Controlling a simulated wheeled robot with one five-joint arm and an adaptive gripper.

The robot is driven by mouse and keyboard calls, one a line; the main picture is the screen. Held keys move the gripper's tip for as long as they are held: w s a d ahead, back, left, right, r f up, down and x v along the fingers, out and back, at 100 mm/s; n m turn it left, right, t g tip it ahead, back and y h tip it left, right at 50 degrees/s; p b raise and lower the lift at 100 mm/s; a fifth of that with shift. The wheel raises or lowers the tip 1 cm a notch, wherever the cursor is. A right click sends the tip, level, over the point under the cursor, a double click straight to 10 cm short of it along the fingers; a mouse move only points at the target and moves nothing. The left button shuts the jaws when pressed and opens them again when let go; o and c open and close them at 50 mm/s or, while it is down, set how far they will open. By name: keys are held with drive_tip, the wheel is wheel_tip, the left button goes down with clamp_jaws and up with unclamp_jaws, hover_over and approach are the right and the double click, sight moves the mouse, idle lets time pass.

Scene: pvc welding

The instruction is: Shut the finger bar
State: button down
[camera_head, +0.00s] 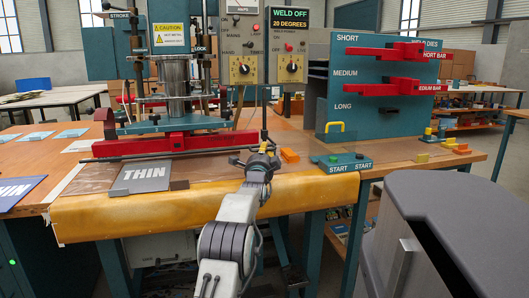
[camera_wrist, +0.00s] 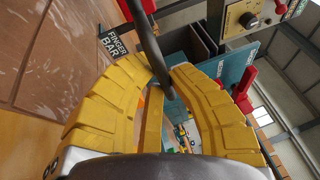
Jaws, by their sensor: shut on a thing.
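The finger bar (camera_head: 170,154) is a thin dark rod running along the front of the red die on the welder. A dark upright handle (camera_head: 264,122) stands at its right end. A "FINGER BAR" label (camera_wrist: 114,42) shows in the wrist view beside the dark handle rod (camera_wrist: 147,40). My gripper (camera_head: 260,158) is at that right end. In the wrist view its yellow fingers (camera_wrist: 160,74) are closed around the handle rod, which passes between them. The exact contact is partly hidden by the fingers.
A grey "THIN" sheet (camera_head: 144,178) lies on the bench left of my gripper. An orange block (camera_head: 289,155) and the START button box (camera_head: 340,163) stand to the right. The die rack (camera_head: 375,85) is behind them. A yellow pad (camera_head: 200,206) covers the bench's front edge.

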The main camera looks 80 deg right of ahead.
drive_tip(key=c, duration=1.2)
unclamp_jaws()
drive_tip(key=shift+o, duration=0.2)
drive_tip(key=shift+r, duration=0.1)
drive_tip(key=a+f, duration=0.2)
drive_tip(key=a, duration=0.9)
drive_tip(key=shift+a, duration=0.4)
drive_tip(key=shift+w, duration=0.1)
